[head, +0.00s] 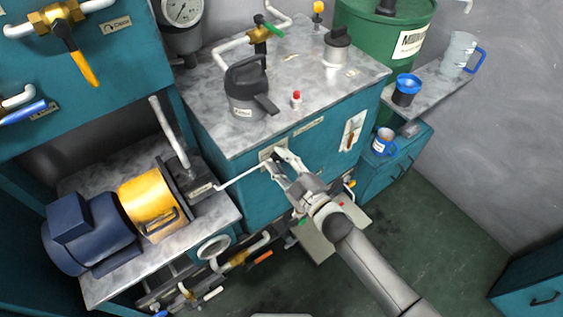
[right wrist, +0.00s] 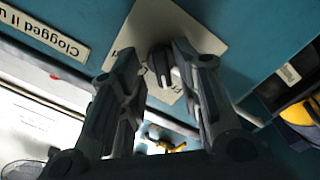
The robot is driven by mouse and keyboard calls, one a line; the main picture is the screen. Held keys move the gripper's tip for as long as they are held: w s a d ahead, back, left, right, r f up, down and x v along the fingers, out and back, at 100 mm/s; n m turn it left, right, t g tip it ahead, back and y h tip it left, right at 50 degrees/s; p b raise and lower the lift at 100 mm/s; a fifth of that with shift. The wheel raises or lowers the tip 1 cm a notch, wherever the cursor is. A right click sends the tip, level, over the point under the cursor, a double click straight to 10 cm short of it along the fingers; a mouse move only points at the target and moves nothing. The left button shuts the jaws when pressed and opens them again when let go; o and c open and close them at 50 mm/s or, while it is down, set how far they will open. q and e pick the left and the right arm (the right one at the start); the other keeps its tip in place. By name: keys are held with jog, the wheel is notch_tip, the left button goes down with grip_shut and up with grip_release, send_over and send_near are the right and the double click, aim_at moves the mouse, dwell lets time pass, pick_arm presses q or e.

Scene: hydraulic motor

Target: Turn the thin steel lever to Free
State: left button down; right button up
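The thin steel lever (head: 243,178) sticks out to the right from a dark block with a label (head: 201,189) beside the yellow motor housing. Its outer end reaches toward the teal cabinet's front, left of my right gripper. The label is too small to read. My right gripper (head: 281,158) is at the cabinet front, with its fingers apart. In the right wrist view the open fingers (right wrist: 163,62) stand on either side of a dark knob (right wrist: 160,66) on a pale plate (right wrist: 148,26). I cannot tell whether they touch it. My left gripper is not in view.
A thicker grey lever (head: 168,130) rises beside the yellow housing (head: 151,204). A kettle (head: 246,91) and a small red button (head: 296,96) are on the marble cabinet top. Pipes and valves run below the cabinet. The floor to the right is open.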

jog(key=shift+a+f, duration=0.1)
jog(key=shift+s, duration=0.15)
jog(key=v, duration=1.1)
jog(key=shift+s+d, duration=0.25)
jog(key=shift+d, duration=0.05)
